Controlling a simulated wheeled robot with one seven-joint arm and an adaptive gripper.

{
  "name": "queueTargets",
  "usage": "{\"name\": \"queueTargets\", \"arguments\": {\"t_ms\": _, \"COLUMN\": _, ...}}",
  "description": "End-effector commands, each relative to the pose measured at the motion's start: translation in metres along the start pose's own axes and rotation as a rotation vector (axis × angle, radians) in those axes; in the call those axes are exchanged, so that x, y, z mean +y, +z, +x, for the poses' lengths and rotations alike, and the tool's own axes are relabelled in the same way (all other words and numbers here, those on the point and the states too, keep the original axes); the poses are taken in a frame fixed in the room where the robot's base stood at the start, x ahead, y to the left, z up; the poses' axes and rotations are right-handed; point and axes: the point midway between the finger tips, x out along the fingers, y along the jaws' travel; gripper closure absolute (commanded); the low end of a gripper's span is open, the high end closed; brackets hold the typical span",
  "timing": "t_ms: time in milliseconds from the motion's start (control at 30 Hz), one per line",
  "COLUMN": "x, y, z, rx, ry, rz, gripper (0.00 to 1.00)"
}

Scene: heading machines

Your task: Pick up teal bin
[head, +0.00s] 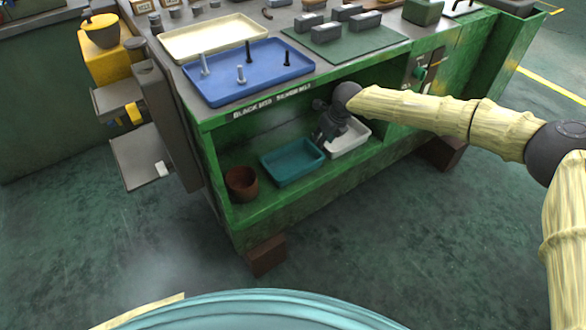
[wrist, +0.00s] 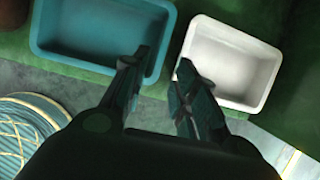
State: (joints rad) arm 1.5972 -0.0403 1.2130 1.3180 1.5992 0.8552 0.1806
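The teal bin (head: 292,163) is a shallow rectangular tray on the lower shelf of the green bench. It also shows at the upper left of the wrist view (wrist: 100,35), and looks empty. My gripper (head: 318,138) reaches into the shelf opening above the gap between the teal bin and the white bin. In the wrist view my gripper (wrist: 158,75) has its two fingers apart with nothing between them. The left fingertip overlaps the teal bin's lower right corner in the picture; I cannot tell whether it touches.
A white bin (wrist: 230,62) stands just right of the teal bin. A brown pot (head: 241,184) stands to its left. The green bench (head: 260,208) has a top overhanging the shelf. A blue tray (head: 225,87) with upright bolts sits on top. Floor in front is clear.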

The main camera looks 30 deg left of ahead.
Motion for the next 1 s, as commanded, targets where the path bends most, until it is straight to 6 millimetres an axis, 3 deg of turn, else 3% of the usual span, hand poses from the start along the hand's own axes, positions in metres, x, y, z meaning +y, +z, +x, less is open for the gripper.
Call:
{"name": "queueTargets", "arguments": {"t_ms": 167, "x": 0.0, "y": 0.007, "z": 0.01, "rx": -0.01, "ry": 0.015, "rz": 0.028, "gripper": 0.71}}
{"name": "queueTargets", "arguments": {"t_ms": 400, "x": 0.0, "y": 0.007, "z": 0.042, "rx": -0.009, "ry": 0.013, "rz": 0.026, "gripper": 0.71}}
{"name": "queueTargets", "arguments": {"t_ms": 667, "x": 0.0, "y": 0.007, "z": 0.058, "rx": -0.008, "ry": 0.012, "rz": 0.025, "gripper": 0.71}}
{"name": "queueTargets", "arguments": {"t_ms": 1000, "x": 0.001, "y": 0.01, "z": 0.099, "rx": -0.01, "ry": 0.012, "rz": 0.026, "gripper": 0.71}}
